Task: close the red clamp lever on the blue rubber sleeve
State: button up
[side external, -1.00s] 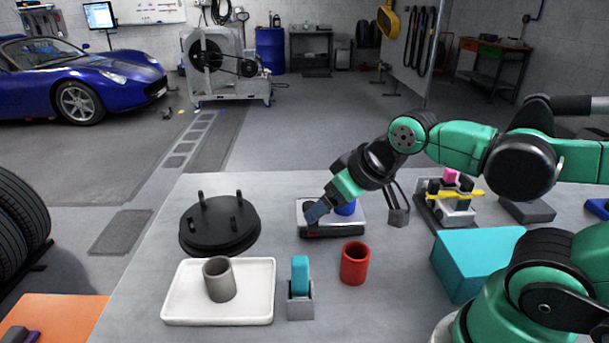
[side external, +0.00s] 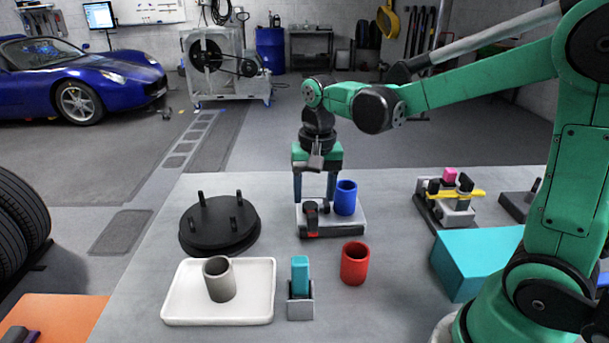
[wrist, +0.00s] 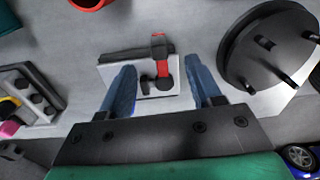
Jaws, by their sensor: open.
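The blue sleeve (side external: 346,198) stands upright on the right part of a low light-grey fixture (side external: 347,224). The red clamp lever (side external: 312,233) with dark parts is on the left part of the fixture. In the wrist view the red lever (wrist: 163,68) points toward the top of the picture, with a dark block on its end. My gripper (side external: 315,200) points down over the back of the fixture, its blue fingers apart. In the wrist view my gripper (wrist: 164,76) is open with the lever between and beyond the tips. The sleeve is not clearly distinguishable there from the left finger.
A black disc with upright pegs (side external: 219,226) lies to the left. In front are a white tray (side external: 180,310) with a grey cylinder, a teal piece in a holder (side external: 300,276) and a red cup (side external: 354,264). A teal block (side external: 470,262) and a yellow-barred fixture (side external: 455,195) are right.

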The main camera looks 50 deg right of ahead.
aim_at(313, 214)
jog(key=shift+w+d+f+m+g, duration=0.15)
jog(key=shift+w+f+m+g, duration=0.15)
jog(key=shift+f, duration=2.85)
grip_shut()
